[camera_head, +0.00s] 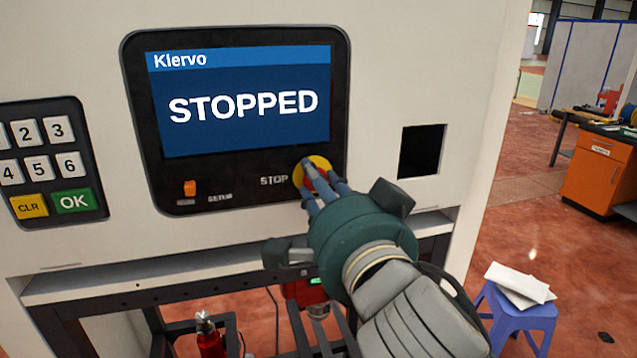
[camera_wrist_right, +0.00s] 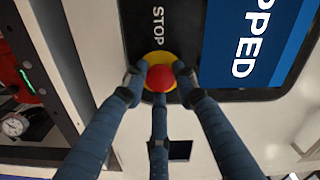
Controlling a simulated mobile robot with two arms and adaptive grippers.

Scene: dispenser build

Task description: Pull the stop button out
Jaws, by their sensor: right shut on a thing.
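The stop button is a red knob on a yellow disc, right of the word STOP under the screen. In the head view its yellow disc (camera_head: 299,178) shows partly behind my fingers. In the right wrist view the red knob (camera_wrist_right: 160,78) sits between my fingertips. My right gripper (camera_head: 322,180) reaches the panel from the lower right, its three blue fingers closed around the knob. It also shows in the right wrist view (camera_wrist_right: 160,84). The screen (camera_head: 243,105) reads STOPPED in white on blue. My left gripper is not in view.
An orange switch (camera_head: 190,188) sits at the panel's lower left. A keypad (camera_head: 45,160) is at the far left. A dark square opening (camera_head: 421,150) is right of the panel. A ledge (camera_head: 150,280) runs below. A purple stool (camera_head: 522,315) stands at the lower right.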

